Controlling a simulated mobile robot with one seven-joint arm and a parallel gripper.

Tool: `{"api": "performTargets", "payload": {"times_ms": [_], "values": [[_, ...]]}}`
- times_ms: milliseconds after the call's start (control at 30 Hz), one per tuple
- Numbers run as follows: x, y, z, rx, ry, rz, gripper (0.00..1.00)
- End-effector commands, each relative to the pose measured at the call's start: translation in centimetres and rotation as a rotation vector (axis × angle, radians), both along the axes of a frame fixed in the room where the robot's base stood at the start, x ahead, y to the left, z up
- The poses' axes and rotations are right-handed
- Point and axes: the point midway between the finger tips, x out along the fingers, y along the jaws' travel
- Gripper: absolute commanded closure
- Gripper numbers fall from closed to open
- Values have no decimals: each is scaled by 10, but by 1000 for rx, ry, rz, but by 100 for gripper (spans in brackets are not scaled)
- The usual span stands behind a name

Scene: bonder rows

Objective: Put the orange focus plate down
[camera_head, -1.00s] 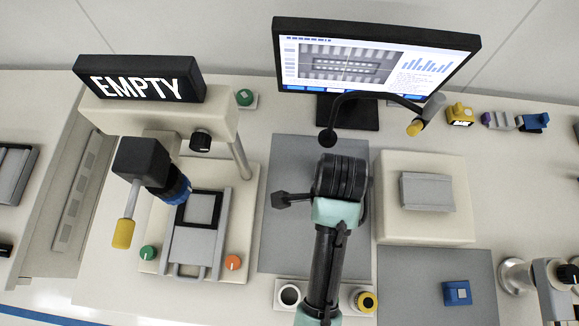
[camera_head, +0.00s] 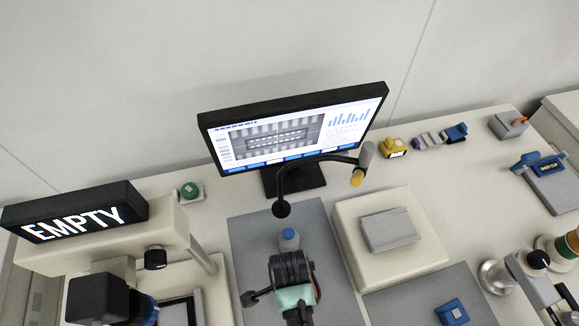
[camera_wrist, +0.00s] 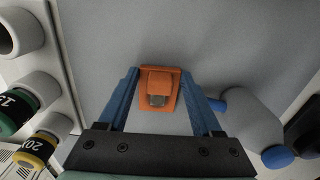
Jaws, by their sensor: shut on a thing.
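The orange focus plate (camera_wrist: 160,76) shows in the wrist view, between the blue fingers of my gripper (camera_wrist: 160,84). My gripper is shut on it. Behind the plate is the bare grey mat (camera_wrist: 110,40); I cannot tell whether the plate touches it or hangs above it. In the head view my gripper (camera_head: 290,272) is over the mat (camera_head: 255,240), in front of the monitor, and its fingers and the plate are hidden.
A grey bottle with blue ends (camera_wrist: 255,122) stands close right of the fingers in the wrist view. Lens barrels (camera_wrist: 38,90) line the left. In the head view, a cream block (camera_head: 400,262) stands right of the mat and a machine with an EMPTY sign (camera_head: 75,220) left.

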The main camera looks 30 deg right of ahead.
Motion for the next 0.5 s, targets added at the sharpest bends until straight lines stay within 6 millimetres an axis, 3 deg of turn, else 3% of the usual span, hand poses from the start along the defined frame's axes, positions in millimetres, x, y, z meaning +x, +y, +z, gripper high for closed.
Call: {"api": "performTargets", "payload": {"times_ms": [300,333,467,500], "values": [[0,0,-4,0,0,0,88],[0,0,-3,0,0,0,28],[0,0,-2,0,0,0,5],[0,0,-2,0,0,0,4]]}}
